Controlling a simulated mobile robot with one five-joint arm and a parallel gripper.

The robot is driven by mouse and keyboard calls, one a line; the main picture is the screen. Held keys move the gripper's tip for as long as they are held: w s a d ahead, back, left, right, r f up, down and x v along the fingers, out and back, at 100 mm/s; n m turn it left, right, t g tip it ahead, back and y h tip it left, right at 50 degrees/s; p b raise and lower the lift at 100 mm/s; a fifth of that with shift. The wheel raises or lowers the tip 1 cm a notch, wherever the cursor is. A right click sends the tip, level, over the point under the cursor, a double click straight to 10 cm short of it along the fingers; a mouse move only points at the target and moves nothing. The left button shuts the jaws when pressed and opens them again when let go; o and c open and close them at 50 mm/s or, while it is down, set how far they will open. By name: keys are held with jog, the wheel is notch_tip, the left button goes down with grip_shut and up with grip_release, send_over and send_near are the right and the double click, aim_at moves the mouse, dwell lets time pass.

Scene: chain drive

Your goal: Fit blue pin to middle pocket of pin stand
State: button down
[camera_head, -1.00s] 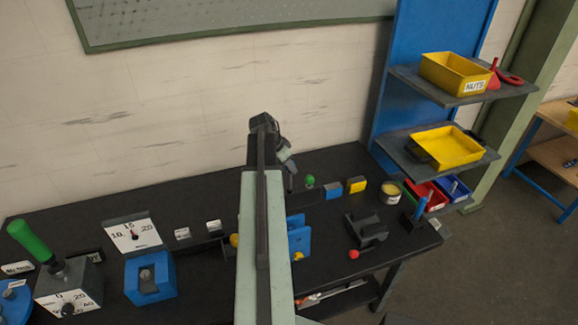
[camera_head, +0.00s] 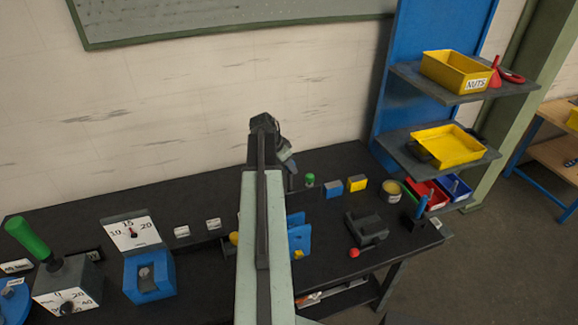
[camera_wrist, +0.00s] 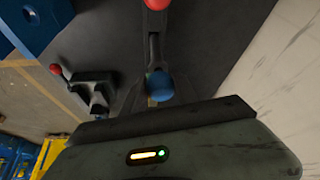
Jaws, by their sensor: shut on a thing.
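My gripper (camera_wrist: 150,98) is shut on the blue pin (camera_wrist: 159,85), whose rounded blue end shows in the middle of the wrist view. Beyond it, a narrow dark part with a red knob (camera_wrist: 156,4) runs to the top edge; I cannot tell whether it belongs to the pin stand. In the head view my arm covers the middle of the bench, and the held pin is not clear there. I cannot make out the stand's middle pocket or whether the pin touches it.
A dark clamp (camera_head: 368,229) with a red knob is nearer. Blue plates (camera_head: 300,240) stand beside my arm. Shelves with yellow bins (camera_head: 456,73) are at right.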

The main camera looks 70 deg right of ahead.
aim_at(289, 182)
jog(key=shift+f+b, duration=4.45)
jog(key=shift+f, duration=0.15)
jog(key=c, duration=0.9)
grip_release()
jog(key=shift+r, duration=0.1)
jog(key=p+v, duration=0.7)
jog(key=shift+w+a+r, duration=0.1)
jog(key=shift+a+r, duration=0.05)
jog(key=shift+r, duration=0.15)
